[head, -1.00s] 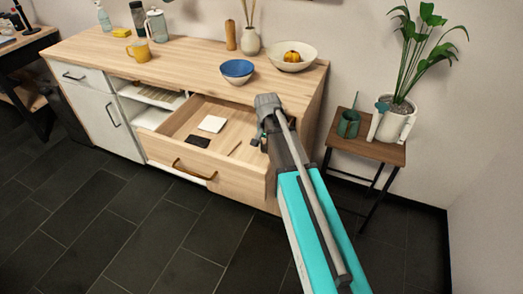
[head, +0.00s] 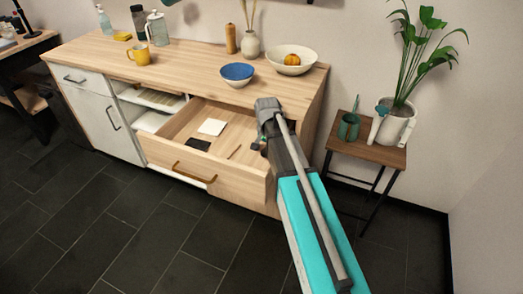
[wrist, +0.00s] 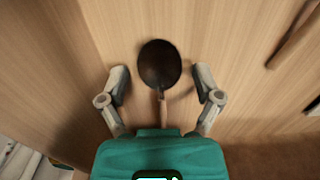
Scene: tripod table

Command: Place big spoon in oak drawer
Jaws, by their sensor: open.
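The oak drawer (head: 178,164) is pulled out from the cabinet's right part. My gripper (head: 259,146) is low over the drawer's right end, partly hidden by my own arm. In the wrist view my gripper (wrist: 163,88) is open, its fingers wide apart. The big spoon (wrist: 159,65) shows there with a dark oval bowl just beyond the fingertips. Its brown handle runs back between the fingers, touching neither. It appears to lie on the drawer's wooden floor. In the head view I cannot make out the spoon.
The drawer also holds a white pad (head: 212,127), a dark square (head: 198,144) and a thin wooden stick (head: 234,152). A blue bowl (head: 237,75) and a white bowl (head: 291,61) stand on the cabinet top. A small side table (head: 365,150) with a plant is at right.

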